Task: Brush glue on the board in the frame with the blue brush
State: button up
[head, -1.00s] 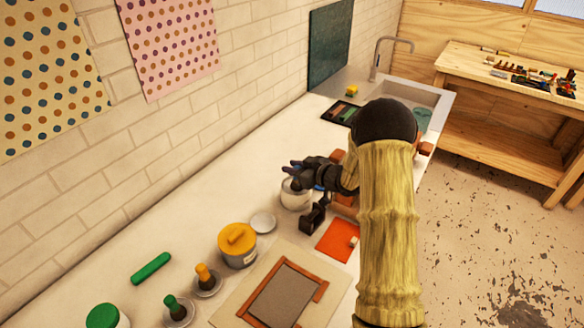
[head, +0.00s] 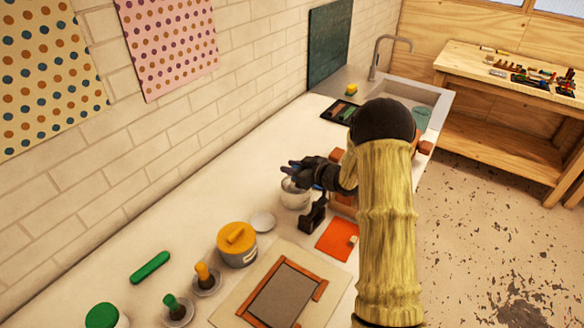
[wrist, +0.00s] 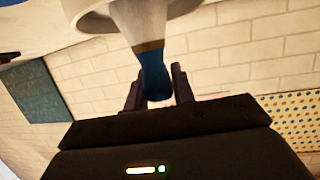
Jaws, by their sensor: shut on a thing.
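My gripper (head: 296,174) is over the white pot (head: 295,197) on the counter. In the wrist view its fingers (wrist: 158,84) are shut on the blue brush (wrist: 153,72). The brush's pale part runs toward the pot's round rim at the top of that view; whether its tip touches glue is hidden. The grey board (head: 283,293) lies in a red-brown frame (head: 318,291) on a beige sheet, near the front of the counter. The gripper is well behind the board in the head view.
A yellow-lidded tin (head: 237,245), a pale round lid (head: 262,222), green and orange brushes in small holders, and a green bar (head: 150,267) stand left of the board. An orange-red sheet (head: 337,239) lies beside my arm. A sink (head: 410,97) is at the back.

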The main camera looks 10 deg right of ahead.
notch_tip(320, 180, up, 7)
jog(key=p, duration=0.5)
dwell(0.4)
jog(key=shift+f, duration=0.1)
dwell(0.6)
